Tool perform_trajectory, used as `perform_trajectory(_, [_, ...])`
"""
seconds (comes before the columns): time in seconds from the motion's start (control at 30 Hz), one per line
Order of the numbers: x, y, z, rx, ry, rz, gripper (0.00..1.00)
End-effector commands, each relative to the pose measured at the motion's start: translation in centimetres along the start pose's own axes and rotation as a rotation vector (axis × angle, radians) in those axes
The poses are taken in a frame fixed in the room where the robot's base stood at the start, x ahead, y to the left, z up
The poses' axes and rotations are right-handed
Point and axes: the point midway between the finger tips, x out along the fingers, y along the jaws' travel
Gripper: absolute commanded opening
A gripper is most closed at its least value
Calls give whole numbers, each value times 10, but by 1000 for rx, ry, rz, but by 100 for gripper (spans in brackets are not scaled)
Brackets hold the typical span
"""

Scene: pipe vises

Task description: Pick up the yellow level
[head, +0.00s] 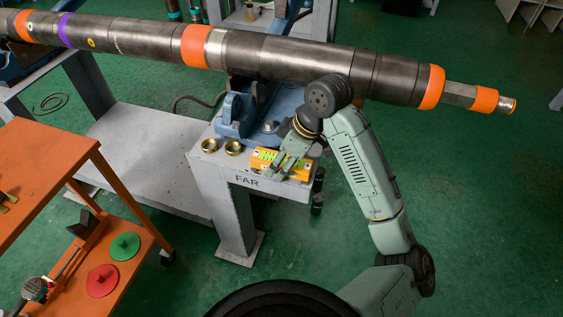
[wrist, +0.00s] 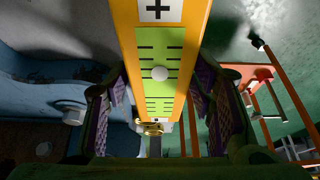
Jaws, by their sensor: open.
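The yellow level (head: 263,156) lies on the grey stand marked FAR (head: 240,168), near its front right corner. My gripper (head: 281,168) is down at the level, and its fingers cover part of it. In the wrist view the level (wrist: 158,40) shows a plus sign and a green panel with black lines and a pale round spot. It runs between the two open fingers of my gripper (wrist: 165,95), one on each side. Whether either finger touches it cannot be told.
Two brass rings (head: 221,147) sit left of the level on the stand. A blue vise (head: 240,112) stands behind, under a long dark pipe (head: 290,58). An orange cart (head: 45,165) with red and green discs is at left. Green floor lies open in front.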

Motion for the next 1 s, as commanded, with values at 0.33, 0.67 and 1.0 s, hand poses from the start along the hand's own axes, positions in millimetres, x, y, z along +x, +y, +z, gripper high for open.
perform_trajectory(0.33, [2, 0, 1, 0, 0, 0, 50])
perform_trajectory(0.67, [4, 0, 2, 0, 0, 0, 50])
perform_trajectory(1.0, [4, 0, 2, 0, 0, 0, 38])
